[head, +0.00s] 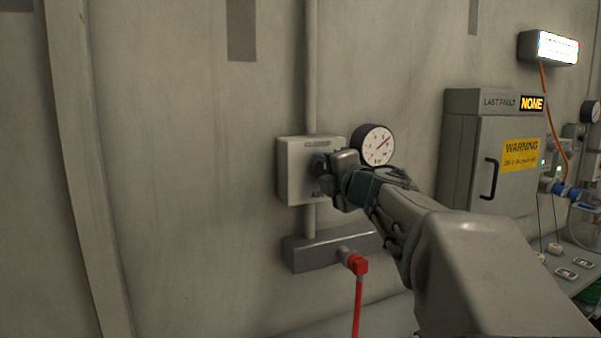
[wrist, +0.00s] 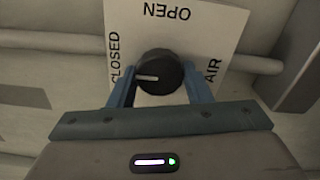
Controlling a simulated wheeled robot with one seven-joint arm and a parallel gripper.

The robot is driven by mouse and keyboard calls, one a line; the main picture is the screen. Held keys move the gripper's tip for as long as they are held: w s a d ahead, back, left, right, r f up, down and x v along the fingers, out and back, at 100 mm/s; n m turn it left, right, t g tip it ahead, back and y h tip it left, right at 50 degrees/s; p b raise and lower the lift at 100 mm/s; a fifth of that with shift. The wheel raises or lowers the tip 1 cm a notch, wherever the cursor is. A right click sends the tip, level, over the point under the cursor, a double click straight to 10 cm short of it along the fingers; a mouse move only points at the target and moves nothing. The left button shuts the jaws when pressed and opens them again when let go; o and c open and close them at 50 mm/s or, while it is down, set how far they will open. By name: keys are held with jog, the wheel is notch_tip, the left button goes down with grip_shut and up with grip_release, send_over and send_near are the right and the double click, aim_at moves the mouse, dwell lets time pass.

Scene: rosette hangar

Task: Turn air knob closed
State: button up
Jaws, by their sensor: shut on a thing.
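The air knob (wrist: 160,72) is round and black, on a pale plate (wrist: 215,25) marked OPEN, CLOSED and AIR. In the wrist view its white pointer line points left, toward the word CLOSED. My gripper (wrist: 160,88) has its two blue fingers on either side of the knob, shut on it. In the head view the knob sits on a grey wall box (head: 297,180), and my gripper (head: 328,165) reaches it from the right, covering much of the box front and most of the knob.
A round gauge (head: 376,145) is just right of the box, close above my wrist. Below is a grey manifold (head: 310,255) with a red fitting and hose (head: 357,300). A grey cabinet (head: 480,150) with a yellow warning label stands further right. The wall on the left is clear.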

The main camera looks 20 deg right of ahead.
jog(key=o, duration=1)
jog(key=s, duration=1.4)
jog(key=shift+d, duration=0.2)
jog(key=shift+w, duration=0.15)
